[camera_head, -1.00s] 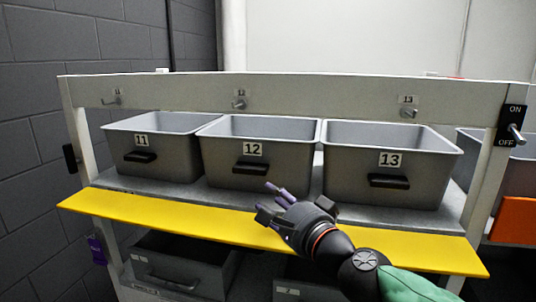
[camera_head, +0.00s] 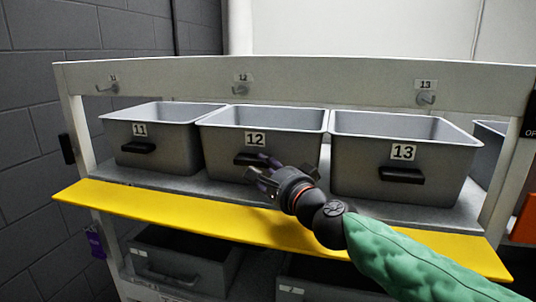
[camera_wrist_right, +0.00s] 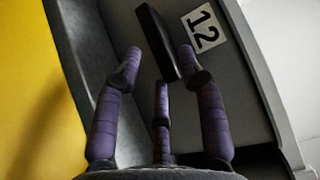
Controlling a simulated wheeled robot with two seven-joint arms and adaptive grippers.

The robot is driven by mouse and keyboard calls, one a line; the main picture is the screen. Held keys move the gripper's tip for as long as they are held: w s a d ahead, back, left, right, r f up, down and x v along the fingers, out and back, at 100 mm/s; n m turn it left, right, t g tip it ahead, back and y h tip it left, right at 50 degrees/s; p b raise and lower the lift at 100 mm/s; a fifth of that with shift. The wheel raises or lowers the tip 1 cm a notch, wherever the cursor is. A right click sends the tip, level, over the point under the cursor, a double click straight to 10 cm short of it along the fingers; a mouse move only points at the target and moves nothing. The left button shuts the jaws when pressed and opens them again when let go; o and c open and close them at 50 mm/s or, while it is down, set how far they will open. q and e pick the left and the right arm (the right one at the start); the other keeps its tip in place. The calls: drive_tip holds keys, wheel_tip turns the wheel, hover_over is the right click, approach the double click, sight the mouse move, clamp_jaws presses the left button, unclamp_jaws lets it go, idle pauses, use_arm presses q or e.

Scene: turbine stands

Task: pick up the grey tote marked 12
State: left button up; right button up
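The grey tote marked 12 (camera_head: 222,142) stands on the shelf between two like totes, with its number label above a black handle (camera_head: 247,159). My right gripper (camera_head: 262,172) is in front of this tote, at its handle, and covers part of the handle. In the right wrist view the purple fingers of the gripper (camera_wrist_right: 160,75) are spread apart, with the black handle (camera_wrist_right: 160,42) between the fingertips. The label 12 (camera_wrist_right: 203,29) shows beside it. I cannot tell whether the fingers touch the handle. My left gripper is in neither view.
Tote 11 (camera_head: 178,162) stands to the left and tote 13 (camera_head: 350,165) close to the right. A yellow shelf edge (camera_head: 160,220) runs below the totes. A white beam (camera_head: 330,86) with hooks crosses behind them. More totes (camera_head: 165,262) sit on the lower shelf.

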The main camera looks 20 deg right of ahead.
sight(261, 165)
drive_tip(key=w, duration=0.3)
drive_tip(key=shift+w+a+f, duration=0.1)
drive_tip(key=shift+a+f, duration=0.05)
drive_tip(key=shift+s, duration=0.2)
drive_tip(key=shift+c, duration=0.3)
drive_tip(key=shift+w, duration=0.1)
clamp_jaws()
drive_tip(key=shift+r, duration=0.2)
drive_tip(key=shift+r, duration=0.15)
